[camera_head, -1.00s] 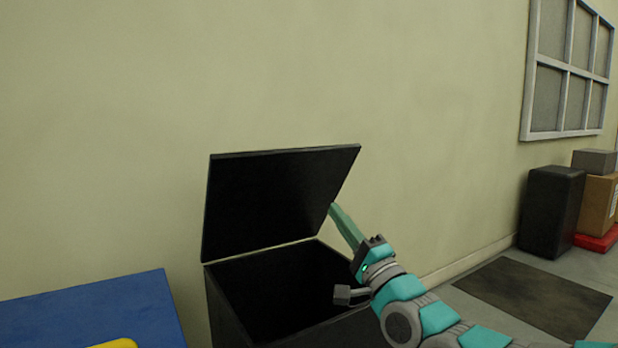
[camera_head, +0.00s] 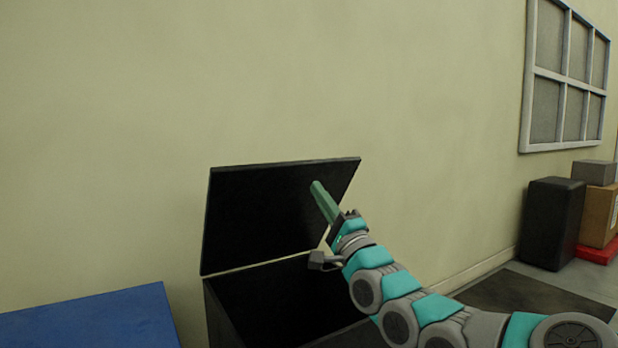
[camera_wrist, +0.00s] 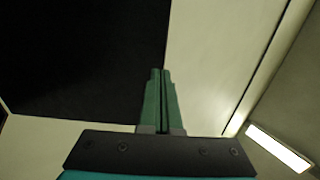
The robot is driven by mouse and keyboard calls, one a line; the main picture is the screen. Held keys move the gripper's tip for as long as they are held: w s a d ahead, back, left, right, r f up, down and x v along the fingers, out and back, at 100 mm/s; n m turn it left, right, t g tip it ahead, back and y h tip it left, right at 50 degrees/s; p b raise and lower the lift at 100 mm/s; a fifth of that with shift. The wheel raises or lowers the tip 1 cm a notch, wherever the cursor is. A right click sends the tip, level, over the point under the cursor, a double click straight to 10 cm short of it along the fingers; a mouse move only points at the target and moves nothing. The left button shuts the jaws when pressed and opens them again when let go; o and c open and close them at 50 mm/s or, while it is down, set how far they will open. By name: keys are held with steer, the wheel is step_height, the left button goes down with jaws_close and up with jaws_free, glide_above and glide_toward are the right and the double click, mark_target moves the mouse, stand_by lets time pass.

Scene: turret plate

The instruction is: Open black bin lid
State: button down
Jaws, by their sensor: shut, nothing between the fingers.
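The black bin (camera_head: 222,308) stands against the wall with its mouth uncovered and a dark inside. Its black lid (camera_head: 255,210) is raised on the far side and stands steeply up, near the wall. In the wrist view the lid (camera_wrist: 80,55) fills the upper left as a dark panel. My gripper (camera_head: 317,186) has green fingers, shut and empty, in front of the right part of the lid's inner face. In the wrist view the shut fingers (camera_wrist: 157,75) overlap the lid's right edge. I cannot tell whether the fingertips touch the lid.
A blue surface (camera_head: 95,318) lies at the lower left, beside the bin. At the right stand a black box (camera_head: 552,222), a cardboard box (camera_head: 598,215) and a red item (camera_head: 598,253) on the floor. A dark floor mat (camera_head: 530,293) lies before them. A window (camera_head: 565,80) is on the wall.

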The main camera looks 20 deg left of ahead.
mark_target(303, 167)
steer(key=shift+x, duration=2.7)
steer(key=shift+d, duration=0.1)
steer(key=shift+r, duration=0.1)
